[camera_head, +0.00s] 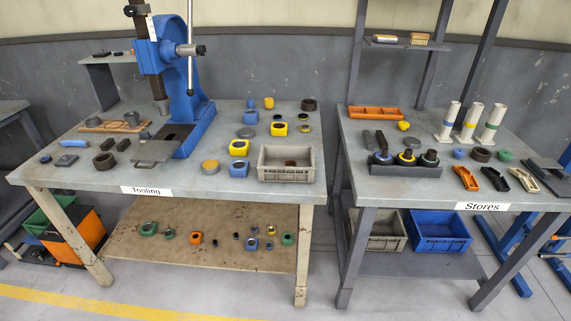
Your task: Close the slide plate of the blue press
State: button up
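The blue press (195,108) stands at the back middle of the Tooling table, with a dark ram above its base and a long lever at its upper right. Its grey slide plate (153,152) sticks out at the front left of the base, over the tabletop. A dark opening shows in the top of the base behind the plate. A small handle or tab seems to show at the plate's left front edge, too small to tell well. My gripper is not in view.
The Tooling table (105,180) also bears a grey bin (267,175), several yellow and blue blocks, dark rings and a wooden board (110,126). Dark pieces lie close left of the slide plate. The Stores table (415,192) stands to the right across a narrow gap. Floor in front is clear.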

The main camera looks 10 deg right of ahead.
aim_at(155, 152)
jog(key=i+j, duration=1)
jog(key=i, duration=0.2)
jog(key=k+j+u, duration=0.05)
